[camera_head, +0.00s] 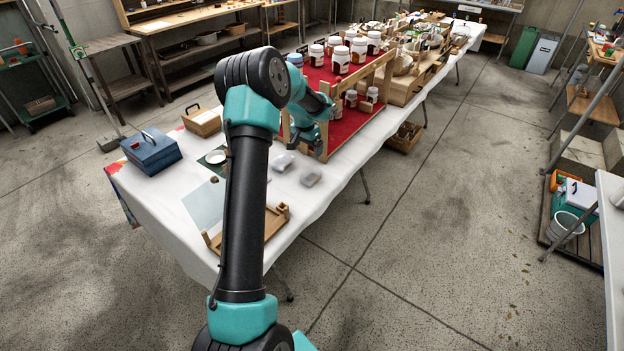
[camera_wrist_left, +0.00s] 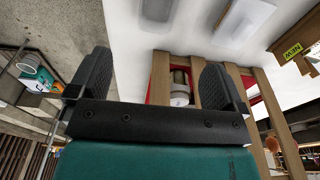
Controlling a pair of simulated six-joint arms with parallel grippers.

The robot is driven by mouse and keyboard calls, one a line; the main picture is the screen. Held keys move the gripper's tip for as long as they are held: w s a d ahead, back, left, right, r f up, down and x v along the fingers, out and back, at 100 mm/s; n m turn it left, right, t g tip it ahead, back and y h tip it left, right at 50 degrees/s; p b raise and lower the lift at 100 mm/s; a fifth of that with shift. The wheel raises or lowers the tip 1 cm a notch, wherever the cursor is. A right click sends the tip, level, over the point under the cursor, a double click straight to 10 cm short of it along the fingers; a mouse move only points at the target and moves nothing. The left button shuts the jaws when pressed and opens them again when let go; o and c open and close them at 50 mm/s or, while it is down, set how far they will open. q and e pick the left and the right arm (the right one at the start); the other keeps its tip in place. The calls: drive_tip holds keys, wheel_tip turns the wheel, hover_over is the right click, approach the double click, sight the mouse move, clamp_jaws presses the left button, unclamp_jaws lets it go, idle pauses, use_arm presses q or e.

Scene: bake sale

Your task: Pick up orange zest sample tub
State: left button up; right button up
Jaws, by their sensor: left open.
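Two small pale translucent tubs lie on the white table in the head view, one (camera_head: 283,162) beside the other (camera_head: 310,178). I cannot read any label, so I cannot tell whether either is the orange zest tub. In the left wrist view one tub (camera_wrist_left: 243,20) shows at the top edge, with a part of another (camera_wrist_left: 158,8) left of it. My left gripper (camera_head: 317,147) is beside the wooden rack, behind and above the tubs. The left wrist view shows its fingers (camera_wrist_left: 156,62) wide apart with nothing held. My right gripper is not in view.
A wooden rack with red cloth (camera_head: 338,126) holds several white-lidded jars (camera_head: 341,60) close to the left gripper. A blue box (camera_head: 151,151), a wooden crate (camera_head: 202,122) and a wooden tray (camera_head: 273,222) stand on the table (camera_head: 312,205). The table's right front edge is fairly clear.

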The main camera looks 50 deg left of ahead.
use_arm(q)
hover_over(312, 179)
drive_tip(key=s, duration=0.1)
wheel_tip(312, 179, down, 11)
drive_tip(key=shift+s, duration=0.1)
drive_tip(key=shift+w+f, duration=0.2)
drive_tip(key=shift+f, duration=1.1)
drive_tip(key=shift+w+f, duration=0.2)
drive_tip(key=shift+f, duration=1.05)
drive_tip(key=shift+f, duration=0.1)
drive_tip(key=c, duration=1)
